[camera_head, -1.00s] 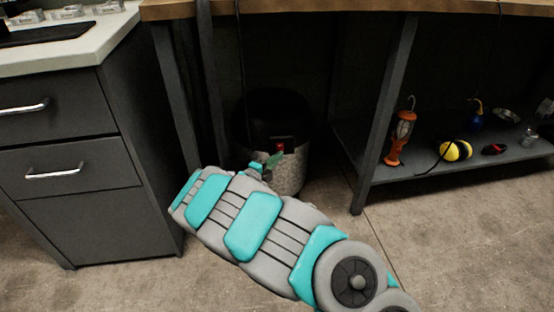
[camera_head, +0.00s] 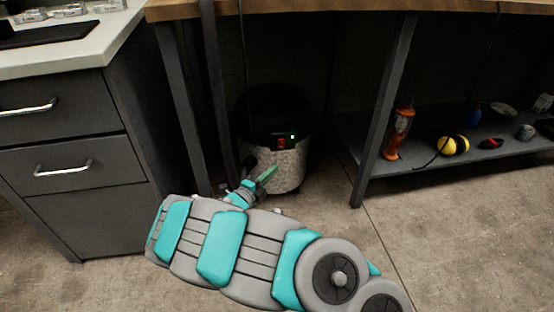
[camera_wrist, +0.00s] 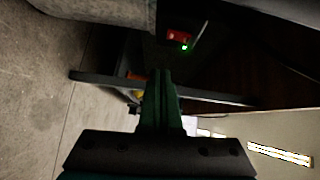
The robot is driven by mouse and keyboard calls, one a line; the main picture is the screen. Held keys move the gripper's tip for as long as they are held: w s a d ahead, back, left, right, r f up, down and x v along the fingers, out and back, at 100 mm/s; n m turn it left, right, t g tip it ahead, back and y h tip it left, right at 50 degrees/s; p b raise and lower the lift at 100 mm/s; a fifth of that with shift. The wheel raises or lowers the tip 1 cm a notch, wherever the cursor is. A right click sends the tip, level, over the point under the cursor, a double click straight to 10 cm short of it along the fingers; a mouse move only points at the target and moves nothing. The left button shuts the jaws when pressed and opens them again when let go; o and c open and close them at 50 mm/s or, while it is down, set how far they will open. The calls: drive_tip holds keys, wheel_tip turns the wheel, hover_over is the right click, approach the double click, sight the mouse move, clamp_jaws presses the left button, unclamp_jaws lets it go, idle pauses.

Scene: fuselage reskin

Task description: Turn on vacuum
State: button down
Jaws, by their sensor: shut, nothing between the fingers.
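The vacuum (camera_head: 290,166) is a round drum with a grey speckled body and a black top. It stands on the floor under the workbench. A red switch (camera_head: 282,143) sits on its dark front panel, with a lit green light (camera_head: 292,137) beside it. The wrist view also shows the red switch (camera_wrist: 178,35) and the green light (camera_wrist: 184,47). My gripper (camera_head: 268,175) is in front of the vacuum, below and a little left of the switch. In the wrist view its green fingers (camera_wrist: 161,75) are together and empty, apart from the switch.
Dark bench legs (camera_head: 383,110) stand on both sides of the vacuum. A grey drawer cabinet (camera_head: 70,140) is at left. A low shelf (camera_head: 440,165) at right holds an orange work lamp (camera_head: 399,132) and yellow earmuffs (camera_head: 452,145). The floor in front is clear.

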drive_tip(key=v, duration=0.4)
drive_tip(key=shift+s+a+f, duration=0.25)
drive_tip(key=shift+s+f, duration=0.1)
